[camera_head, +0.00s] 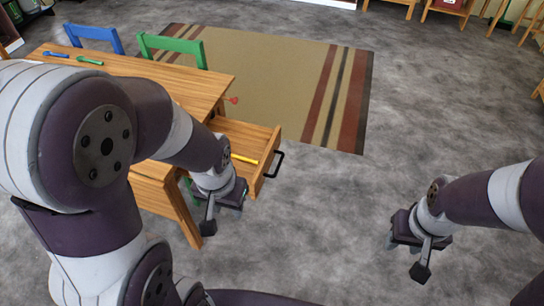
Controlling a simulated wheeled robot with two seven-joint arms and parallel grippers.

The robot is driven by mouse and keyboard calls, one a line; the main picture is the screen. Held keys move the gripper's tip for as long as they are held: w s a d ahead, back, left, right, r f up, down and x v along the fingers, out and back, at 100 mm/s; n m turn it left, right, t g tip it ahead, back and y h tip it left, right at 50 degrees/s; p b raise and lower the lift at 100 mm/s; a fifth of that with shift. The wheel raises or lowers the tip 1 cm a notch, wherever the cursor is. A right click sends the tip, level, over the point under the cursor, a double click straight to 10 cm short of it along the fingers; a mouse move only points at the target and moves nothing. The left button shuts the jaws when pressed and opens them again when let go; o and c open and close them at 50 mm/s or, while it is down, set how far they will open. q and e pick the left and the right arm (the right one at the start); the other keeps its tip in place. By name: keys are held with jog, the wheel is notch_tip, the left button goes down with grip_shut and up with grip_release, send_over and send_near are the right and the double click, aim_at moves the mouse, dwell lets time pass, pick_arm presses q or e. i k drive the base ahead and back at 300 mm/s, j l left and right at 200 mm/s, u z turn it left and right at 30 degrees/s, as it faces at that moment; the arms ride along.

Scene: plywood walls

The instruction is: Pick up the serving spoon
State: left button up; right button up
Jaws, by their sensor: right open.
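I cannot tell for sure which thing is the serving spoon. A thin yellow utensil (244,158) lies in the open drawer (262,137) of the wooden table. A small blue utensil (55,54) and a green one (90,61) lie on the tabletop. My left gripper (218,205) hangs by the drawer's near side, in front of the yellow utensil. Its fingers are mostly hidden under its body. My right gripper (416,246) is open and empty over the grey floor at the right, away from the table.
The wooden table (190,88) has a blue chair (95,37) and a green chair (172,47) behind it. A small red thing (232,99) shows beyond its edge. The drawer's black handle (275,165) sticks out. A striped rug (290,85) lies behind; the floor between my grippers is clear.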

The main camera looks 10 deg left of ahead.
aim_at(248, 160)
jog(key=i+l+u, duration=0.1)
jog(key=i+u, duration=0.2)
jog(key=i, duration=0.15)
jog(key=i+l+u, duration=0.25)
jog(key=i, duration=0.25)
jog(key=i+l+u, duration=0.3)
jog(key=i, duration=0.15)
